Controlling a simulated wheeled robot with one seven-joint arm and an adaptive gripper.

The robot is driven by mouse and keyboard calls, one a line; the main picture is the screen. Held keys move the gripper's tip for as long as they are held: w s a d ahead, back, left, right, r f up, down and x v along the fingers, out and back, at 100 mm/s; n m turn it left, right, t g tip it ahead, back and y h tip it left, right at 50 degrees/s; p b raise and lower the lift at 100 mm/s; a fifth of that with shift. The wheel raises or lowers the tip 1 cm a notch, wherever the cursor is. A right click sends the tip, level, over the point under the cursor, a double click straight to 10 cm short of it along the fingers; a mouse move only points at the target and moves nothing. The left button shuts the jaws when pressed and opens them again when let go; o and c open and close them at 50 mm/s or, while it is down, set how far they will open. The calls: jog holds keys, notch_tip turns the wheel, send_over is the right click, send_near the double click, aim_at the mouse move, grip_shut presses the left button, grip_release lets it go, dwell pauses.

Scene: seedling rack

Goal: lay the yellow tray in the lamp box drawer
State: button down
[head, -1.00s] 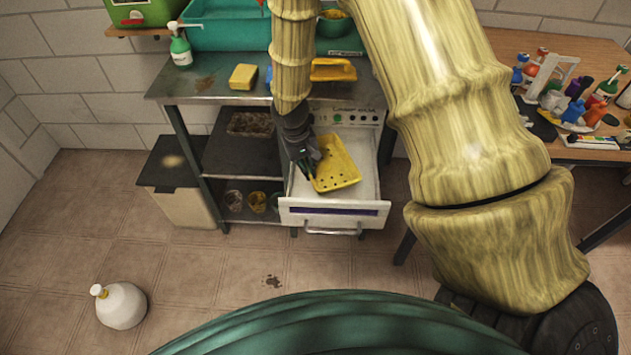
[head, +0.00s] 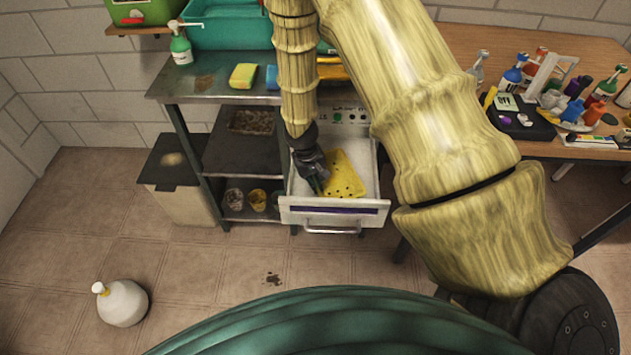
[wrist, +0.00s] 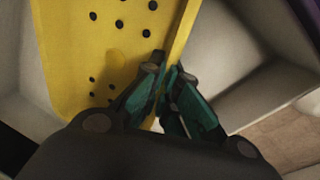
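The yellow tray (head: 344,176), with dark holes in its floor, is inside the open lamp box drawer (head: 293,212). In the wrist view the tray (wrist: 70,50) fills the upper left, and its rim runs between my fingers. My gripper (head: 318,186) reaches down into the drawer at its left side. In the wrist view my gripper (wrist: 167,100) is shut on the tray's rim. The drawer's pale inner wall (wrist: 270,85) shows to the right of the tray. I cannot tell whether the tray's underside touches the drawer floor.
The metal bench (head: 215,88) above holds a yellow sponge (head: 243,76) and a spray bottle (head: 180,45). A wooden table (head: 560,150) with bottles stands at the right. A white jug (head: 122,303) is on the floor at the left.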

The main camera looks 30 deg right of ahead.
jog(key=shift+f, duration=0.15)
jog(key=c, duration=1.6)
grip_release()
jog(key=shift+c, duration=0.2)
jog(key=shift+r, duration=0.2)
notch_tip(320, 180, up, 12)
jog(key=a, duration=0.2)
jog(key=shift+w+b, duration=0.15)
jog(key=shift+b, duration=0.2)
jog(key=shift+f, duration=0.1)
